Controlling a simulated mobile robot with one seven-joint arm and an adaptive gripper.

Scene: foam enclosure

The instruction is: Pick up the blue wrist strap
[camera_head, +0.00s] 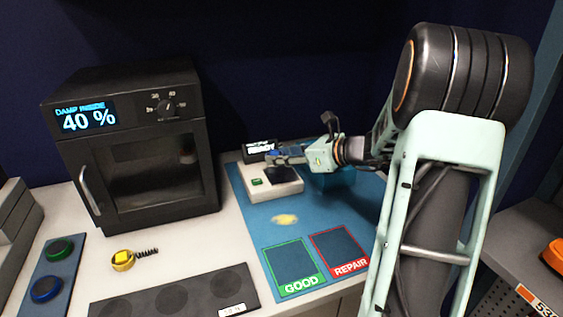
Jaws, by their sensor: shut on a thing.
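My gripper (290,156) reaches in from the right, low over a white box-shaped device (284,190) with a dark pad and a small green part. It is shut on a small blue thing (278,153), which appears to be the blue wrist strap. The fingers hide part of it, and its full shape is too small to make out. I cannot tell whether it touches the device below. A yellow strap (122,261) with a black coiled cord lies apart on the white table at the left.
A dark oven-like cabinet (140,150) reading 40 % stands at the back left. A blue mat (250,222) carries GOOD (293,267) and REPAIR (340,252) squares and a yellowish patch. A dark strip (170,297) and a tray with green and blue discs (46,289) lie in front.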

